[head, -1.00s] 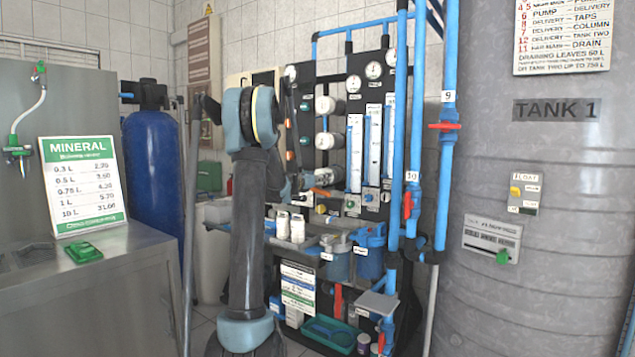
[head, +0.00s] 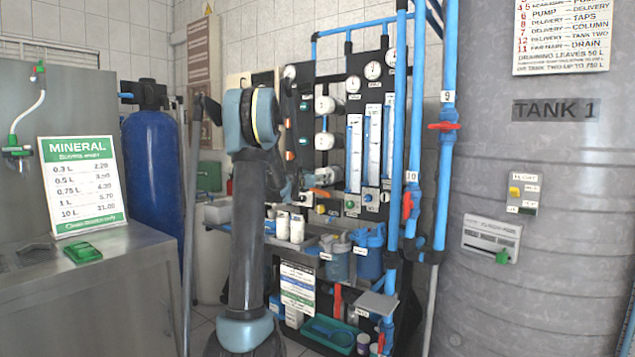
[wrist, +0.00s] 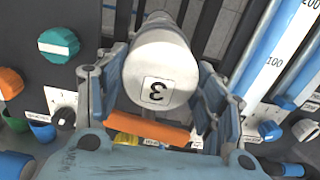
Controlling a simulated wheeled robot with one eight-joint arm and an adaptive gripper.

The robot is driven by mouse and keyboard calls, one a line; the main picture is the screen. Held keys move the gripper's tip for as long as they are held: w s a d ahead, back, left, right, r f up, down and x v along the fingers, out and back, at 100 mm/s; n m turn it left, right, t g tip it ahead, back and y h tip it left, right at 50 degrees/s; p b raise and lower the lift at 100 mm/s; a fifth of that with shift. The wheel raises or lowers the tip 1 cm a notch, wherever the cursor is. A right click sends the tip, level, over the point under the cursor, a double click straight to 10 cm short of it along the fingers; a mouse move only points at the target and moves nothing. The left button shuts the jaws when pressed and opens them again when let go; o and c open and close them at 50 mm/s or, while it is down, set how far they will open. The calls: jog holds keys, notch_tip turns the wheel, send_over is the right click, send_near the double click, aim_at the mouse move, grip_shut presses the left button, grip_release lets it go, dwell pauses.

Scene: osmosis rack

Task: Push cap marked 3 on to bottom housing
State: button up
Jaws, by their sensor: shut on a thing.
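The white round cap (wrist: 165,68) has a label with a 3, upside down in the wrist view. My gripper (wrist: 160,85) has a finger on each side of the cap and is shut on it. A pale cylinder shows behind the cap at the top of the wrist view; I cannot tell whether the cap is seated on it. An orange bar (wrist: 150,130) lies across below the cap. In the head view my gripper (head: 305,187) is at the lowest of the stacked white cylinder ends (head: 326,175), partly hidden by my arm.
The black panel carries gauges (head: 372,70) and tall flow meters (head: 372,145) right of the housings. Blue pipes (head: 398,130) stand in front at right. White bottles (head: 297,228) stand on a shelf below. The wrist view shows a teal knob (wrist: 58,44) at left.

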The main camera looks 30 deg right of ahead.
jog(key=shift+w+d, duration=0.1)
jog(key=shift+d, duration=0.15)
jog(key=o, duration=1.1)
jog(key=shift+o, duration=0.2)
jog(key=shift+a, duration=0.1)
jog(key=v, duration=1.2)
jog(key=shift+f, duration=0.15)
